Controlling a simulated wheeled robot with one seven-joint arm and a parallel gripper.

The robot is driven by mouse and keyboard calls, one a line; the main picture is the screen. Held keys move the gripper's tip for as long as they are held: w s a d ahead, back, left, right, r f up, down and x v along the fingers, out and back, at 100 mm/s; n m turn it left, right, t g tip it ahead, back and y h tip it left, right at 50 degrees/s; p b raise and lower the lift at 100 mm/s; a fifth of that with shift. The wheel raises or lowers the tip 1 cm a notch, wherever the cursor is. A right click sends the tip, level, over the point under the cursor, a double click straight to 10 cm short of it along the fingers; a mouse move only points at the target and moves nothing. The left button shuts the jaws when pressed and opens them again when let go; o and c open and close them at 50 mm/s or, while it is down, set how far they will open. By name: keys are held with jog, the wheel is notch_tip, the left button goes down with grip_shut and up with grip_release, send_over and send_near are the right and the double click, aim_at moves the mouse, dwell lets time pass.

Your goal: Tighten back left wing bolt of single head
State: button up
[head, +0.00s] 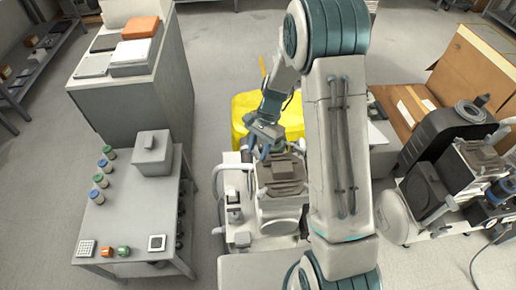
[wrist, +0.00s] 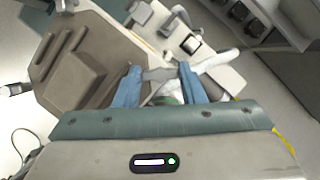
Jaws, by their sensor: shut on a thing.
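The single-head compressor (head: 278,212) stands in the middle of the head view, partly hidden behind my arm. Its brownish-grey head cover (head: 283,172) is on top, and the cover (wrist: 75,62) fills the left of the wrist view. My gripper (head: 265,148) is at the cover's back left edge. In the wrist view my gripper (wrist: 158,76) has its two blue fingers on either side of a small grey wing bolt (wrist: 159,74). The fingers are shut on the wing bolt, which sits beside the cover's edge. The bolt's shank is hidden.
A yellow object (head: 245,106) stands behind the compressor. A grey side table (head: 130,205) with small jars and a box is at the left. Another compressor (head: 440,185) and an open cardboard box (head: 470,65) are at the right. Floor between the table and compressor is narrow.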

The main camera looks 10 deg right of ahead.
jog(key=shift+w, duration=0.1)
jog(key=o, duration=1)
jog(key=v, duration=1.3)
jog(key=shift+w+d+r, duration=0.15)
jog(key=shift+r, duration=0.2)
